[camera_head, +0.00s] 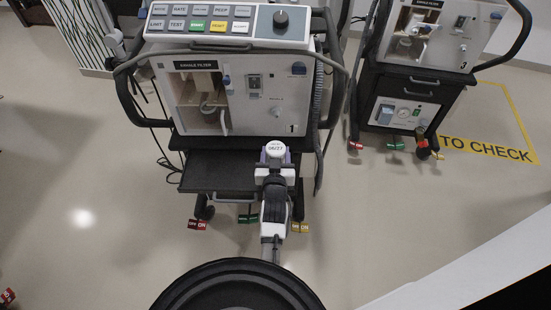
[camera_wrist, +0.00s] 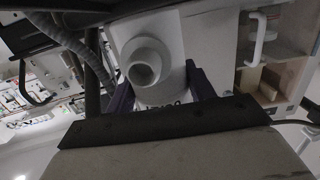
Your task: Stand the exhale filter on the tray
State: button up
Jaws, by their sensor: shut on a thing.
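The exhale filter (camera_head: 275,149) is a white round piece with dark lettering, and my gripper (camera_head: 274,160) is shut on it. In the wrist view the filter (camera_wrist: 163,82) sits between my two dark purple fingers (camera_wrist: 160,98), with its round open port facing the camera. The tray (camera_head: 215,173) is a flat black shelf at the front of ventilator 1, and its visible part is bare. The filter appears over the tray's right end in the head view; I cannot tell its height or whether it touches. My gripper and arm hide that end of the tray.
Ventilator 1 (camera_head: 240,98) stands behind the tray, with an open exhale-filter bay (camera_head: 197,97) at its left. A grey hose (camera_head: 318,95) hangs at its right side. Ventilator 3 (camera_head: 430,40) stands at the right by a yellow floor marking (camera_head: 486,148).

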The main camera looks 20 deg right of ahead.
jog(key=shift+f, duration=1.25)
jog(key=shift+f, duration=0.1)
jog(key=shift+f, duration=0.15)
jog(key=o, duration=1)
